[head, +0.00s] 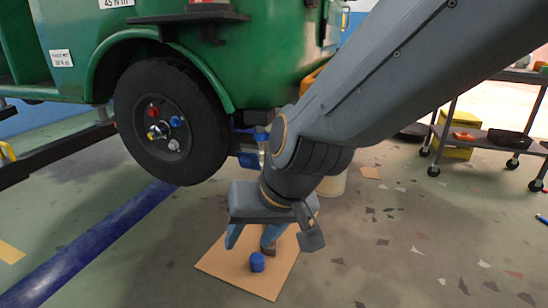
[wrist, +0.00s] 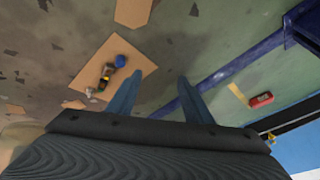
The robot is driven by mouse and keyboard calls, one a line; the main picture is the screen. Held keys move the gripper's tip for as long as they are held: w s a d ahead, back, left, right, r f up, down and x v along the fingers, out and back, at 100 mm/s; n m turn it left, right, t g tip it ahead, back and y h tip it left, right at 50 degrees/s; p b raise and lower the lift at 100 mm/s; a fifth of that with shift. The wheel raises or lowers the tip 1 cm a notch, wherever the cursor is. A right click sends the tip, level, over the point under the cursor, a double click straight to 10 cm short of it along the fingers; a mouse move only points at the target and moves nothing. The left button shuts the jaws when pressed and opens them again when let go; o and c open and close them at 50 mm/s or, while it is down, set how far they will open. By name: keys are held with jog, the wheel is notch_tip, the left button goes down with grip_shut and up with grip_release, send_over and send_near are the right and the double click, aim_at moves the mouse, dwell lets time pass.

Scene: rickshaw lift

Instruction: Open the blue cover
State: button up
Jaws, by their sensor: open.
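A small blue cylindrical piece (head: 257,262), which looks like a blue cover, stands on a tan cardboard sheet (head: 232,262) on the floor. It also shows in the wrist view (wrist: 120,60), beside a dark and yellow item (wrist: 106,76) on the same sheet. A blue round piece (head: 176,121) also sits on the wheel hub, among red, yellow and white ones. My gripper (head: 252,242) points down above the sheet, its fingers apart and empty. In the wrist view the fingertips (wrist: 159,79) are to the right of the blue piece, not around it.
The green vehicle (head: 245,70) with its dark wheel (head: 190,95) stands at the upper left. A cart (head: 480,138) with boxes stands at the right. The floor right of the sheet is mostly open, with scattered flat chips.

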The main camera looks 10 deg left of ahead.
jog(key=w+a+r+m+t+y+p, duration=0.15)
jog(key=w+a+t, duration=0.25)
jog(key=w+a, duration=0.65)
jog(key=m+t+h+p, duration=0.5)
jog(key=t+h, duration=0.3)
jog(key=t, duration=0.3)
send_near(243, 162)
jog(key=w, duration=0.1)
jog(key=shift+y, duration=0.25)
jog(key=w, duration=0.2)
jog(key=w+b, duration=0.1)
jog(key=w, duration=0.2)
jog(key=w+d+b, duration=0.1)
jog(key=w, duration=0.1)
jog(key=shift+w, duration=0.2)
jog(key=shift+f, duration=0.1)
grip_shut()
